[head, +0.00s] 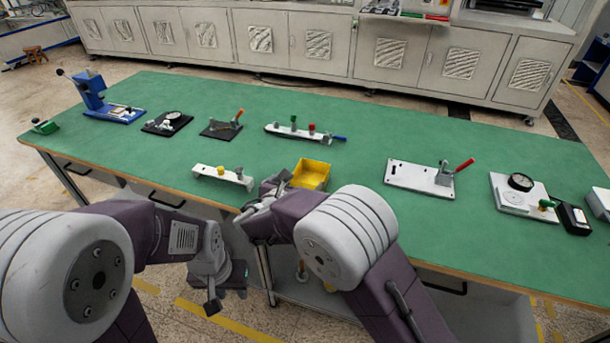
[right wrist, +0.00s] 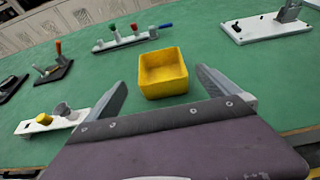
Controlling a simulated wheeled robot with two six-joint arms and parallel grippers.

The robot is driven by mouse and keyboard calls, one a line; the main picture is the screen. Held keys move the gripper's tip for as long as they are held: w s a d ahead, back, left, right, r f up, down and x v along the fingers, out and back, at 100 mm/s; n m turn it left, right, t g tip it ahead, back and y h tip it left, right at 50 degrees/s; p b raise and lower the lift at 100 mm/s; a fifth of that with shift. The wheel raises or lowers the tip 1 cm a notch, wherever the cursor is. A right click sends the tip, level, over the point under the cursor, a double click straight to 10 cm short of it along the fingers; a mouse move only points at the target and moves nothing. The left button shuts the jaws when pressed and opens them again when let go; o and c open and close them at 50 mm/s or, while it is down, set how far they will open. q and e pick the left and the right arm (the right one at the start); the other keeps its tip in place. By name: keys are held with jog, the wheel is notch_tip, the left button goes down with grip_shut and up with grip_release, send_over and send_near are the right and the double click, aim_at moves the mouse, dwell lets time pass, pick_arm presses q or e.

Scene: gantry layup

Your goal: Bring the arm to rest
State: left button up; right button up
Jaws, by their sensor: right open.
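My right arm reaches over the table's front edge, and its gripper (head: 262,194) is open beside the yellow bin (head: 311,174). In the right wrist view the two fingers stand wide apart with nothing between them, and the yellow bin (right wrist: 163,73) lies just beyond. The bin looks empty. My left gripper (head: 213,299) hangs low in front of the table, below the tabletop, pointing down. Its fingers are too dark and small to tell their opening.
The green table (head: 380,130) carries a white plate with pegs (head: 223,177) close to my right gripper. Behind are a multi-coloured peg bar (head: 305,133), a red-handled clamp plate (head: 420,178) and a blue press (head: 92,95). A dial-gauge plate (head: 510,195) stands right. Bare green surface lies between fixtures.

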jog(key=shift+v, duration=1.05)
jog(key=shift+w+d, duration=0.1)
